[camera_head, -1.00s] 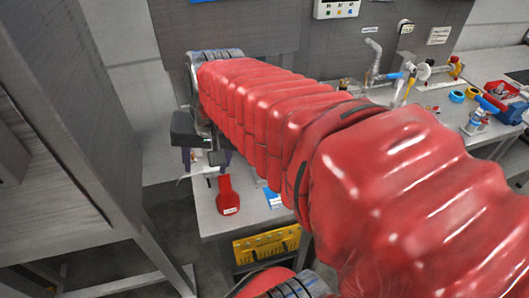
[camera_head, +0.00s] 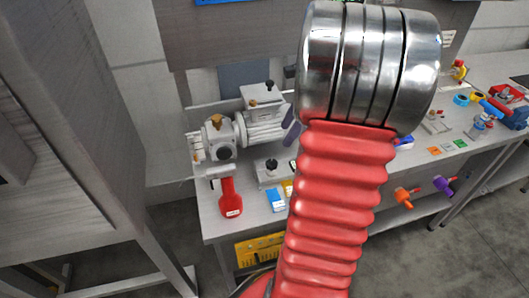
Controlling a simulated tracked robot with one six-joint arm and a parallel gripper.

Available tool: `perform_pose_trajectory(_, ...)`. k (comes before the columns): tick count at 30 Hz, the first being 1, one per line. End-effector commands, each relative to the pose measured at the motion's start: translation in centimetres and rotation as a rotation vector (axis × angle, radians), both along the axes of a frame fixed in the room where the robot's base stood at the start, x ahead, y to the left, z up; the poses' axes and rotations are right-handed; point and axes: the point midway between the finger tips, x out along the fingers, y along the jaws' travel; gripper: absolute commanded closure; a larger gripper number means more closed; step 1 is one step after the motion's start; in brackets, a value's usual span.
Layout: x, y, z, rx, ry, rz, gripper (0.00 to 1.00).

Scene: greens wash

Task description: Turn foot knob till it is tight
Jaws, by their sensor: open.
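A grey pump with a motor (camera_head: 238,133) stands on the bench left of my arm. In front of it, a small grey foot plate carries a dark knob (camera_head: 271,164), which looks like the foot knob; how tight it is cannot be seen. My gripper (camera_head: 291,128) is mostly hidden behind my metal wrist. Only dark parts of it show at the wrist's left edge, above and right of the knob and apart from it in the picture. It is open, and nothing shows in it.
A red tool (camera_head: 230,198) and a blue-and-white box (camera_head: 276,199) lie at the bench's front left. Orange (camera_head: 404,196) and purple (camera_head: 442,185) handled items are at lower right. A grey cabinet (camera_head: 75,110) stands close on the left.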

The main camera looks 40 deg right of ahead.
Motion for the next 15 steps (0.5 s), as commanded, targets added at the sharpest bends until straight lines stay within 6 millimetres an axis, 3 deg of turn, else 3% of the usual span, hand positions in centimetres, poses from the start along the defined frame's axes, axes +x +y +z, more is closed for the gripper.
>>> perform_pose_trajectory(4,-0.51,-1.28,-0.47,0.028,0.007,-0.060,0.50)
perform_pose_trajectory(15,-0.46,-1.21,-0.60,0.028,0.007,-0.061,0.50)
